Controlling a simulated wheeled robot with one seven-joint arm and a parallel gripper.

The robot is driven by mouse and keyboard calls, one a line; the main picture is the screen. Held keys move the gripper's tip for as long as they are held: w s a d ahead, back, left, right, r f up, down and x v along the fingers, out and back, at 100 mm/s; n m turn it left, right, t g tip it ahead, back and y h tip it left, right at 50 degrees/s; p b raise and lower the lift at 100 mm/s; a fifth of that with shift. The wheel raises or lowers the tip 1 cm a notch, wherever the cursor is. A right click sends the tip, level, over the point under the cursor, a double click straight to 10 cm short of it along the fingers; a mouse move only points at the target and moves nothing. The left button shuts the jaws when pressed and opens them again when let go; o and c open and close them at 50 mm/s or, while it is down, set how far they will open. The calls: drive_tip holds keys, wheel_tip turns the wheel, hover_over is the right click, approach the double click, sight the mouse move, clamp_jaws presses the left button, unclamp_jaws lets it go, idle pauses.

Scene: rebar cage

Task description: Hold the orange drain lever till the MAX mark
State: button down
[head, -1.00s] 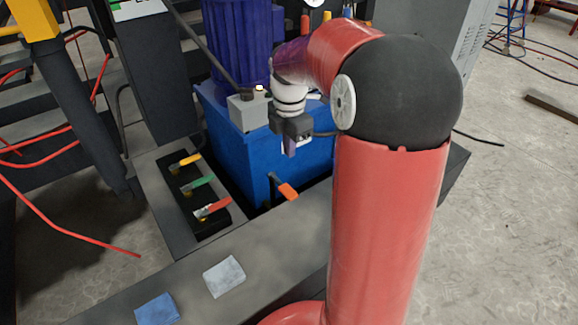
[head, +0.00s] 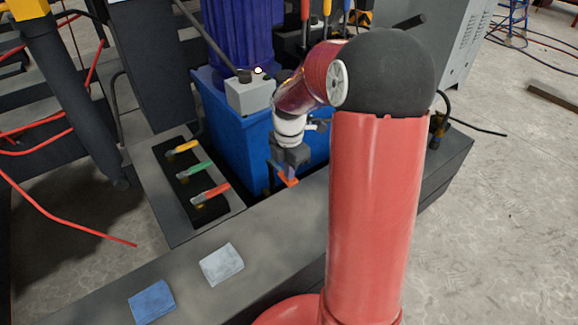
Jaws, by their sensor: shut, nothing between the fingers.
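The orange drain lever (head: 291,182) sticks out low at the front of the blue tank (head: 236,150). My gripper (head: 288,174) points down right at the lever and covers part of it. The fingers are small and dark here; they look shut, with nothing seen between them. Whether they touch the lever or are just in front of it, I cannot tell. The MAX mark cannot be made out in this view.
A black block with yellow, green and red valve handles (head: 210,193) stands left of the tank. A grey cloth (head: 221,264) and a blue cloth (head: 152,302) lie on the dark ledge. A grey box (head: 250,95) sits on the tank top.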

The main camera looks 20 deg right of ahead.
sight(290, 184)
drive_tip(key=shift+s+f+t+b, duration=0.3)
drive_tip(key=shift+f+t+b, duration=0.1)
drive_tip(key=shift+f+t, duration=0.35)
wheel_tip(290, 184, down, 3)
drive_tip(key=shift+s+r+p, duration=0.1)
drive_tip(key=shift+s+p, duration=0.05)
drive_tip(key=shift+p, duration=0.45)
drive_tip(key=shift+d, duration=0.1)
drive_tip(key=shift+s+f, duration=0.15)
drive_tip(key=shift+f, duration=0.15)
drive_tip(key=shift+w+r, duration=0.1)
drive_tip(key=shift+w, duration=0.1)
idle(5.9)
